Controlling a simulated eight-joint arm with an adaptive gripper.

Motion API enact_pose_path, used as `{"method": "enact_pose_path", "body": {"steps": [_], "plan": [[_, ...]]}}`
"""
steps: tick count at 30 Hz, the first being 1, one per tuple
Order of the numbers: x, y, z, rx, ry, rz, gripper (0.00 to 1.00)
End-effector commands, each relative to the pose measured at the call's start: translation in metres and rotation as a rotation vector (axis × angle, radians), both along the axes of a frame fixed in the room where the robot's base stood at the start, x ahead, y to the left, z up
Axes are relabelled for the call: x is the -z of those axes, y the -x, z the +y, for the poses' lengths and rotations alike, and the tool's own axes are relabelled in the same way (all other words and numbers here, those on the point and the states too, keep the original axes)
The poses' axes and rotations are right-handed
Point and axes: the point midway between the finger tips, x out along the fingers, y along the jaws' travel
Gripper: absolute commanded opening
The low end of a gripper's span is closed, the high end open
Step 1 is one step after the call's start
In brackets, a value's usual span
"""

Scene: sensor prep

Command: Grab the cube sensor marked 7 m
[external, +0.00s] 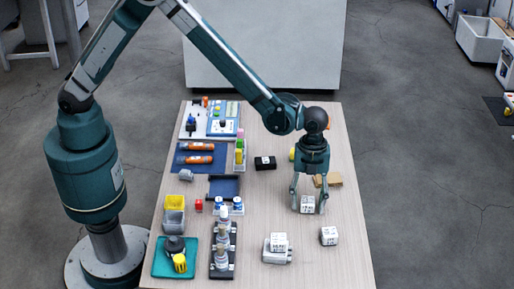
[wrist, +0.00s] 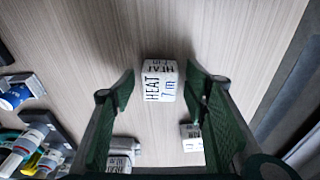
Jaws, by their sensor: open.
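The white cube sensor marked "HEAT 7 m" (wrist: 160,82) sits on the table in the wrist view, ahead of and between my open fingers. In the external view the cube (external: 307,204) shows between the fingertips of my gripper (external: 308,208), which points down at it. My gripper (wrist: 160,88) is open in the wrist view, with a gap between each finger and the cube. Whether the fingertips reach down to the table is hard to tell.
Another white cube (external: 329,236) stands to the front right. A further white cube (external: 279,241) rests on a grey block (external: 276,256). A brown block (external: 328,180) and a black box (external: 265,163) lie farther back. Racks, bins and bottles crowd the table's left half.

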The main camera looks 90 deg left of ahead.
Motion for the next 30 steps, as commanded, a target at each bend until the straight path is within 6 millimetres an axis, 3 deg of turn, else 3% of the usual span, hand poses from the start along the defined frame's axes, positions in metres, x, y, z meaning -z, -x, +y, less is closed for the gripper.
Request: {"method": "enact_pose_path", "body": {"steps": [8, 15, 30], "plan": [[0.000, 0.000, 0.000, 0.000, 0.000, 0.000, 0.44], [0.000, 0.000, 0.000, 0.000, 0.000, 0.000, 0.15], [-0.011, 0.000, 0.000, 0.000, 0.000, 0.000, 0.15]]}}
